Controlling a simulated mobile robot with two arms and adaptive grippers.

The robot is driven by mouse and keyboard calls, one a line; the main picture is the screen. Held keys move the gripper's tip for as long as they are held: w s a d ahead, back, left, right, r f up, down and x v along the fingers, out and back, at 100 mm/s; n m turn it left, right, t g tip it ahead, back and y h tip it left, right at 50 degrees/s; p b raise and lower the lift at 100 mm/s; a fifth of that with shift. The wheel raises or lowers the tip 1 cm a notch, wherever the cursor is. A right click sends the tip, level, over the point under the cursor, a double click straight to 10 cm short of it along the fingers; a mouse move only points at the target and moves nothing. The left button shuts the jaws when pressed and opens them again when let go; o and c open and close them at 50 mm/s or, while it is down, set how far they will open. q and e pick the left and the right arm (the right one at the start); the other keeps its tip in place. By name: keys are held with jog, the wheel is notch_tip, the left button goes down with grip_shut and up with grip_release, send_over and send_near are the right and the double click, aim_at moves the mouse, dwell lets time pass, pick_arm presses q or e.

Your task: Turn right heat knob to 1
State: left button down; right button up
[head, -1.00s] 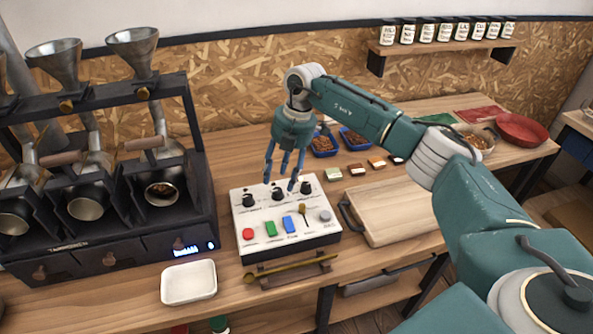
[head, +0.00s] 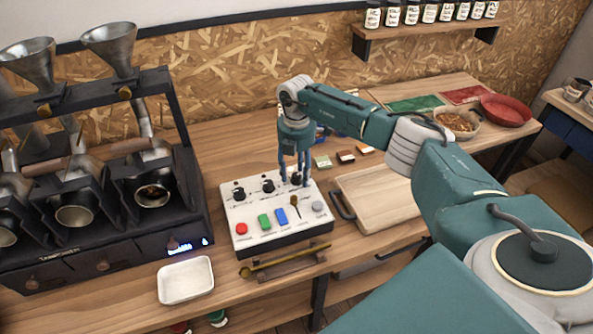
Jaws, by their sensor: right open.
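The white control box (head: 262,232) sits on the wooden bench in the middle of the head view. Three black knobs line its back row: a left knob (head: 238,194), a middle knob (head: 268,186) and a right knob (head: 296,178). My right gripper (head: 294,182) points down over the right knob, with its blue fingers open around it. Fingers partly hide that knob, and I cannot tell whether they touch it. The markings are too small to read, so the knob's setting is unclear. My left gripper is not in view.
A cutting board (head: 380,200) lies to the right. The roaster (head: 105,225) and white tray (head: 186,281) stand left. A brass scoop (head: 285,262) lies in front.

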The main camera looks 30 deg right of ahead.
jog(key=shift+f, duration=0.15)
jog(key=shift+c, duration=1)
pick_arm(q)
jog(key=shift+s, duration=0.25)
pick_arm(e)
jog(key=c, duration=1)
